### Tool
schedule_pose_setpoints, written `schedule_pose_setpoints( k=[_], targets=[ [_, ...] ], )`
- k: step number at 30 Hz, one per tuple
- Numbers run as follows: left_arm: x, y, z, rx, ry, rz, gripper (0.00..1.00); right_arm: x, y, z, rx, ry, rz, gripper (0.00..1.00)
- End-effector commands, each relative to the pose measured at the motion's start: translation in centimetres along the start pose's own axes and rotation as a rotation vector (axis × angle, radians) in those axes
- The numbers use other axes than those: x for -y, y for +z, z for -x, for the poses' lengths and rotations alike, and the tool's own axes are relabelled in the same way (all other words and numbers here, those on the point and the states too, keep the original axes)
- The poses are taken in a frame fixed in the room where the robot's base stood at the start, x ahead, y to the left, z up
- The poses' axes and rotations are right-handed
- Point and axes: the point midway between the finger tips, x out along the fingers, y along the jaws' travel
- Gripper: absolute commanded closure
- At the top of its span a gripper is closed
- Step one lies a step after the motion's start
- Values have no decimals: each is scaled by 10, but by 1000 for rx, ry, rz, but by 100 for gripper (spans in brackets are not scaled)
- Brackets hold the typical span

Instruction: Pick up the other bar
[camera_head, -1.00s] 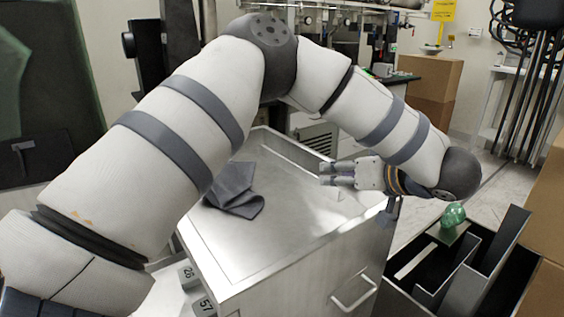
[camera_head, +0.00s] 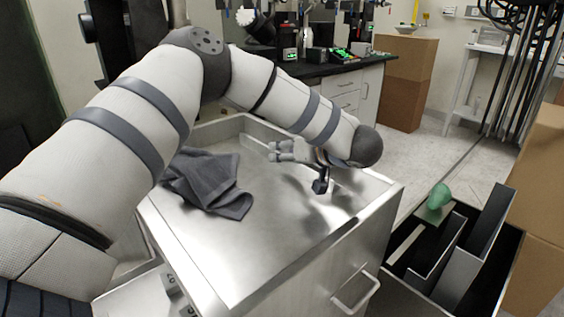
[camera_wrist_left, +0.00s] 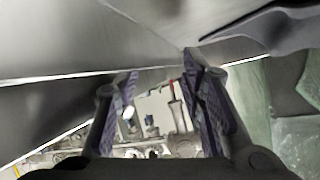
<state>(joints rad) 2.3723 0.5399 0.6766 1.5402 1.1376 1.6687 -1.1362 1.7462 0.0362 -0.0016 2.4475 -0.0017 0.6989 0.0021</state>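My left gripper (camera_head: 277,152) is held over the steel cabinet top, its fingers pointing left in the head view. In the left wrist view its two fingers (camera_wrist_left: 160,100) stand apart, with nothing between them. Long grey angular pieces (camera_head: 483,245), possibly the bars, stand tilted in a dark open box (camera_head: 508,265) at the lower right of the head view. I cannot tell which one is the other bar. The left gripper is well to the left of this box. My right gripper is not in view.
A crumpled dark grey cloth (camera_head: 212,183) lies on the steel cabinet top (camera_head: 235,255). A green lump (camera_head: 439,196) sits at the back of the dark box. Cardboard boxes (camera_head: 402,82) stand behind. Clear floor (camera_head: 450,150) lies between.

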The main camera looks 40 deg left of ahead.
Motion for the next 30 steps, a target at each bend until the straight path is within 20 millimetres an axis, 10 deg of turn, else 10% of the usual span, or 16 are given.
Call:
schedule_pose_setpoints(
  k=[10, 15, 30],
  targets=[
    [0, 0, -19, -1, 1, 0, 64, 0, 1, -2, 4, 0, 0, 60],
    [0, 0, -18, -1, 1, 0, 100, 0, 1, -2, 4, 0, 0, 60],
    [0, -1, -17, 1, 4, -2, 100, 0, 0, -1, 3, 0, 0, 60]
  ],
)
